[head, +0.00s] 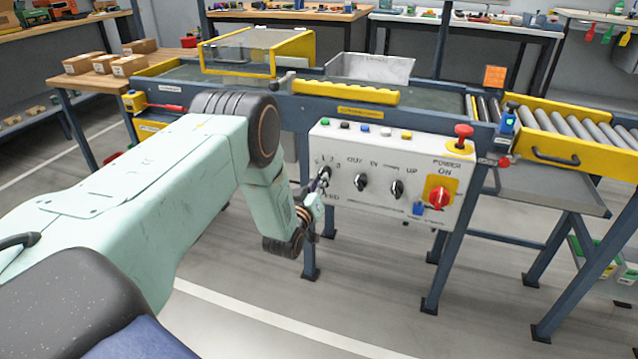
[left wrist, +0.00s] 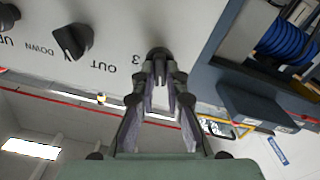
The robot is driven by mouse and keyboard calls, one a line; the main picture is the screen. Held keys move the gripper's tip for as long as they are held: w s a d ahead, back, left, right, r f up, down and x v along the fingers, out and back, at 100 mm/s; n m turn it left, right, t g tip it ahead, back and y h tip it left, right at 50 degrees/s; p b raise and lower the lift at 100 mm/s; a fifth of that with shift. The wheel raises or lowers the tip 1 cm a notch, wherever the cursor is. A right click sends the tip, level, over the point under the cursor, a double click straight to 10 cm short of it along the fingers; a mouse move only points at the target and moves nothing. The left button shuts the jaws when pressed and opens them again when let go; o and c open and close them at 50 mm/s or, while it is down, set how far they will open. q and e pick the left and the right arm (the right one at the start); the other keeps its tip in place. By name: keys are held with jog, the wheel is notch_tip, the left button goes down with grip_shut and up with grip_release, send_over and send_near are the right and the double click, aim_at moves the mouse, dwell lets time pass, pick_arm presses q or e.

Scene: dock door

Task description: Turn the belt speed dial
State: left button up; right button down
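The white control panel (head: 385,175) hangs on the conveyor's front. The belt speed dial, a black knob at its left end, sits by the numbers 1, 2, 3 and is largely covered by my left gripper (head: 321,183) in the head view. In the left wrist view the dial (left wrist: 158,52) shows beside an upside-down 3. My left gripper (left wrist: 162,76) has its fingertips drawn in close on both sides of the knob, shut on it. The dial's pointer setting is hidden. My right gripper is not in view.
Other black knobs marked OUT/IN (head: 360,183) and UP/DOWN (head: 397,193) sit right of the dial. Further right are a red power switch (head: 438,197) and a red mushroom button (head: 463,135). Small coloured buttons line the panel's top. The floor below is open between the conveyor legs.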

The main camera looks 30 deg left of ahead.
pick_arm(q)
grip_shut()
jog(key=shift+f+m+p, duration=0.1)
jog(key=shift+m+p, duration=1.2)
jog(key=shift+m, duration=2.5)
jog(key=o, duration=0.6)
grip_release()
